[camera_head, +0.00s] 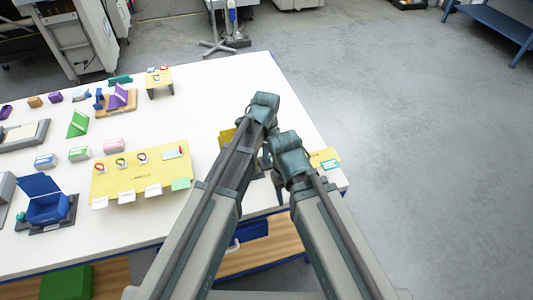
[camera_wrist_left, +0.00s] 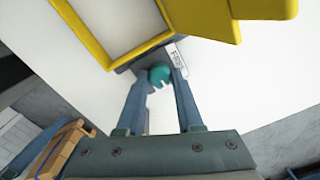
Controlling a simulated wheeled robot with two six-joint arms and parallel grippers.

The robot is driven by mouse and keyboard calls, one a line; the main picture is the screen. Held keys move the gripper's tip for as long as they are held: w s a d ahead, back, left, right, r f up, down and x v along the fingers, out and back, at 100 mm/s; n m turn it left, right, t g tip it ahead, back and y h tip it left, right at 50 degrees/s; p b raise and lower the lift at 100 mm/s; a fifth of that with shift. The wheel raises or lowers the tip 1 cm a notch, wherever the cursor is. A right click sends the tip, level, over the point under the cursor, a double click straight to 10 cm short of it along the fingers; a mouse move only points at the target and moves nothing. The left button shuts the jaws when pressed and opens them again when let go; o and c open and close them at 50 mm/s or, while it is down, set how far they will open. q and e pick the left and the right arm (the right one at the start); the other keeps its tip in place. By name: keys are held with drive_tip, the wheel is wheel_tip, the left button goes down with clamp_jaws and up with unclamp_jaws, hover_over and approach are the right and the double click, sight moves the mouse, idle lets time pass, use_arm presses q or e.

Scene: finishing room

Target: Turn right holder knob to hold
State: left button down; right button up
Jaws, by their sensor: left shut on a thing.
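The round teal knob (camera_wrist_left: 160,74) shows in the left wrist view on a dark mount below a yellow frame (camera_wrist_left: 130,52). A white label reading FREE (camera_wrist_left: 177,60) is beside the knob. My left gripper (camera_wrist_left: 161,78) has its two fingers on either side of the knob and is shut on it. In the head view part of the yellow holder (camera_head: 227,136) shows left of my left arm, and the knob is hidden behind my arms. My right arm comes in from the lower right; its fingers cannot be made out clearly.
The white table (camera_head: 222,95) carries a yellow board (camera_head: 140,200) with small coloured rings, a blue open box (camera_head: 47,208) and a purple wedge on a stand (camera_head: 119,97). A small yellow piece (camera_head: 325,158) lies near the right edge.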

use_arm(q)
drive_tip(key=shift+m, duration=0.5)
drive_tip(key=c, duration=0.6)
unclamp_jaws()
drive_tip(key=shift+o, duration=0.2)
wheel_tip(320, 180, up, 14)
drive_tip(key=p, duration=1.3)
drive_tip(key=shift+s+p, duration=0.3)
drive_tip(key=shift+p, duration=0.1)
drive_tip(key=shift+f, duration=0.15)
